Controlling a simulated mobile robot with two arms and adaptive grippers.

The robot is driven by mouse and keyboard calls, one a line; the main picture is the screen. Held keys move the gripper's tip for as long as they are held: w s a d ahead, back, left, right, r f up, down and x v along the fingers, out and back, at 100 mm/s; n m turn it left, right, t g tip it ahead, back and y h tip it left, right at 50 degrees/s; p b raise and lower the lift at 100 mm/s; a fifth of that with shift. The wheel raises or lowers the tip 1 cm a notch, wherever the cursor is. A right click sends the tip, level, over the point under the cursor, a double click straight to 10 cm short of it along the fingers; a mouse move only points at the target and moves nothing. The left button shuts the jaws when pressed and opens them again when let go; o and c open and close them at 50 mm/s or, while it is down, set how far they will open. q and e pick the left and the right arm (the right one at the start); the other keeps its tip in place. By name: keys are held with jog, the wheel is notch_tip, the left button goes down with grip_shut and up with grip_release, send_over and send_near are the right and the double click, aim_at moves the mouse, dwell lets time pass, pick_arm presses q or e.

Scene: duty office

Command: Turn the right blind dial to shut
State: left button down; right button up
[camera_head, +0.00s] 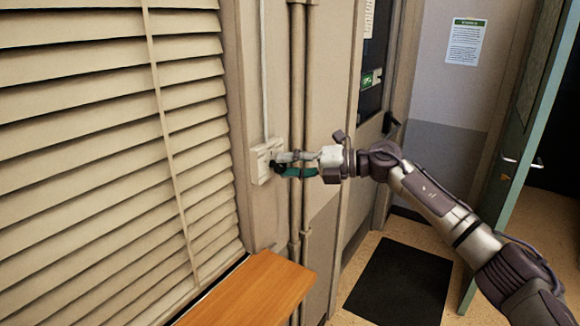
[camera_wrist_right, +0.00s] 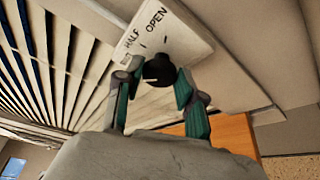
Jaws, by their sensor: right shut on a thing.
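The right blind dial (camera_wrist_right: 160,70) is a black round knob with a pale mark, on a white wall plate (camera_wrist_right: 187,36) lettered "OPEN", "HALF" and a third word too blurred to read. The plate also shows in the head view (camera_head: 258,165), beside the blinds. My right gripper (camera_head: 276,163) reaches it from the right. In the right wrist view its fingers (camera_wrist_right: 155,82) are shut on the dial, one on each side. The blind slats (camera_head: 90,150) are tilted with dark gaps between them. My left gripper is in neither view.
A wooden ledge (camera_head: 250,290) lies below the plate. Vertical pipes (camera_head: 298,100) run just right of the plate. A dark mat (camera_head: 400,283) lies on the floor, and a teal door (camera_head: 515,150) stands open at right.

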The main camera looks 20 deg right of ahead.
jog(key=shift+n+h, duration=0.3)
jog(key=shift+n, duration=0.3)
jog(key=o, duration=1.1)
jog(key=v, duration=1.2)
jog(key=shift+a, duration=0.1)
